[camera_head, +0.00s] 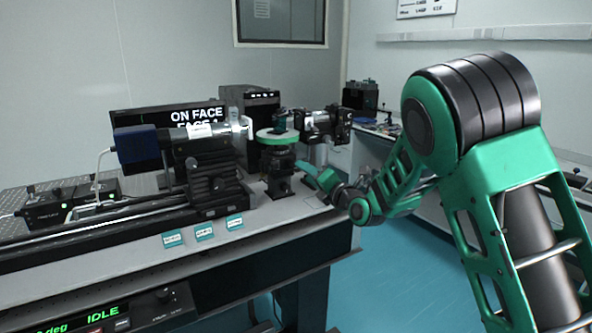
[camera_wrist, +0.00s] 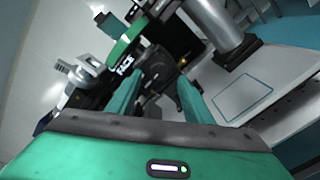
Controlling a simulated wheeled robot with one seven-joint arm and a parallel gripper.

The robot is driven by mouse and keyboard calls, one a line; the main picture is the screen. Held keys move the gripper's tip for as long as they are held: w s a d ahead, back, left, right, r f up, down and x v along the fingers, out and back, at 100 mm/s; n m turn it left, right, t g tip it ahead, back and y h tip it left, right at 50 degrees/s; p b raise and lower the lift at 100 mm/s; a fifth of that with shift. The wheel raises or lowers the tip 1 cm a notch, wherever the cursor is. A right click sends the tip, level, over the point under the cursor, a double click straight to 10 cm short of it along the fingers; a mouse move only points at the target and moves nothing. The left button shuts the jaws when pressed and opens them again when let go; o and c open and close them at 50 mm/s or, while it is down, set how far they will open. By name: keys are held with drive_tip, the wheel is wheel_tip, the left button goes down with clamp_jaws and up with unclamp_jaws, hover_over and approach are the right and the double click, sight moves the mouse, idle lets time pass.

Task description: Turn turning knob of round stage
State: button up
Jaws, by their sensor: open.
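The round stage (camera_head: 277,136) has a green disc on a black post, near the right end of the bench. In the wrist view its green rim (camera_wrist: 128,38) is at the upper left, tilted by the camera angle. My gripper (camera_head: 308,172) is just right of the stage's post, below the disc. In the wrist view my gripper (camera_wrist: 158,84) has its two green fingers apart with a gap between them. A dark, rounded part of the stage's mount (camera_wrist: 160,72) shows between and beyond the fingertips. I cannot clearly make out the turning knob, or whether the fingers touch anything.
A black-and-blue optical instrument (camera_head: 185,145) on a rail stands left of the stage. A camera-like device (camera_head: 325,123) is at its right. A monitor (camera_head: 170,118) stands behind. Small labels (camera_head: 204,231) lie on the bench's front edge. Open floor (camera_head: 400,265) lies to the right.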

sight(297, 171)
drive_tip(key=x, duration=0.7)
drive_tip(key=shift+w, duration=0.1)
drive_tip(key=c, duration=1.1)
drive_tip(key=shift+o, duration=0.2)
drive_tip(key=shift+a, duration=0.15)
